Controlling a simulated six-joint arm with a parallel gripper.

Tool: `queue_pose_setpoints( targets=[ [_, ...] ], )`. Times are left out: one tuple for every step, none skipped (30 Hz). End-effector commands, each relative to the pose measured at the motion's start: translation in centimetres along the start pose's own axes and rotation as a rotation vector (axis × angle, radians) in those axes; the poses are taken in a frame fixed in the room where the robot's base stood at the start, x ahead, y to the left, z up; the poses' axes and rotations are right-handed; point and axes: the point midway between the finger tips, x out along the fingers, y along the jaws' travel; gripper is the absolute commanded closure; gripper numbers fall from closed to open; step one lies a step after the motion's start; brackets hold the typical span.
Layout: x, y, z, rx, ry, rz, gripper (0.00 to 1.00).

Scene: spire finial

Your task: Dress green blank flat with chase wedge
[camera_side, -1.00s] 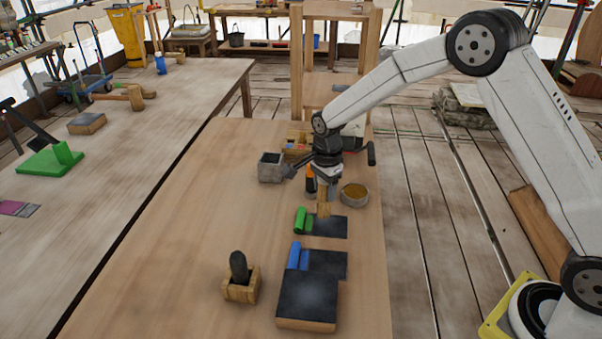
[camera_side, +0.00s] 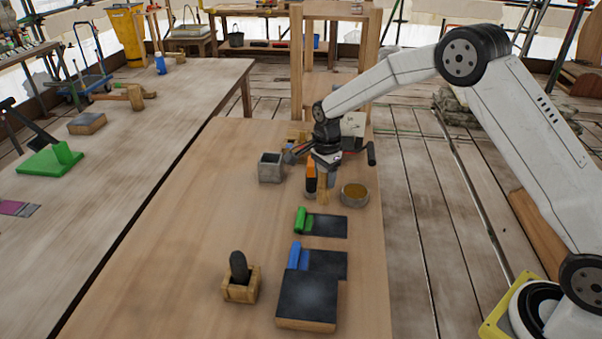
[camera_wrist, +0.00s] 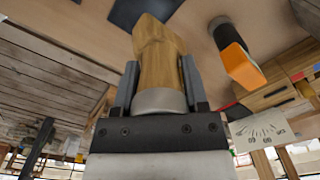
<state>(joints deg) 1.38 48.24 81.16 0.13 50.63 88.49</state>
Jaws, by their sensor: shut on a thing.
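The gripper's fingers are hard to make out there. In the wrist view, part of a dark sheet (camera_wrist: 140,10) shows beyond the wedge.
An orange-handled tool (camera_side: 310,178) stands close left of the wedge; it shows at right in the wrist view (camera_wrist: 238,62). A round tin (camera_side: 355,194) and a grey box (camera_side: 270,167) flank my gripper.

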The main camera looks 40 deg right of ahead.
Motion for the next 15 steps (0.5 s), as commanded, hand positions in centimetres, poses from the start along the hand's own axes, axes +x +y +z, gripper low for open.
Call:
queue_pose_setpoints(
  targets=[
    [0.5, 0.0, 0.0, 0.000, 0.000, 0.001, 1.00],
    [0.7, 0.0, 0.0, 0.000, 0.000, 0.001, 1.00],
    [1.0, 0.0, 0.0, 0.000, 0.000, 0.001, 1.00],
    [1.3, 0.0, 0.0, 0.000, 0.000, 0.001, 1.00],
    [1.5, 0.0, 0.0, 0.000, 0.000, 0.001, 1.00],
    [1.9, 0.0, 0.0, 0.000, 0.000, 0.001, 1.00],
    [2.1, 0.0, 0.0, 0.000, 0.000, 0.001, 1.00],
    [2.3, 0.0, 0.0, 0.000, 0.000, 0.000, 1.00],
    [2.5, 0.0, 0.0, 0.000, 0.000, 0.000, 1.00],
    [2.7, 0.0, 0.0, 0.000, 0.000, 0.000, 1.00],
    [2.9, 0.0, 0.0, 0.000, 0.000, 0.000, 1.00],
    [3.0, 0.0, 0.0, 0.000, 0.000, 0.000, 1.00],
    [3.2, 0.0, 0.0, 0.000, 0.000, 0.000, 1.00],
    [3.2, 0.0, 0.0, 0.000, 0.000, 0.000, 1.00],
    [3.4, 0.0, 0.0, 0.000, 0.000, 0.000, 1.00]
  ],
)
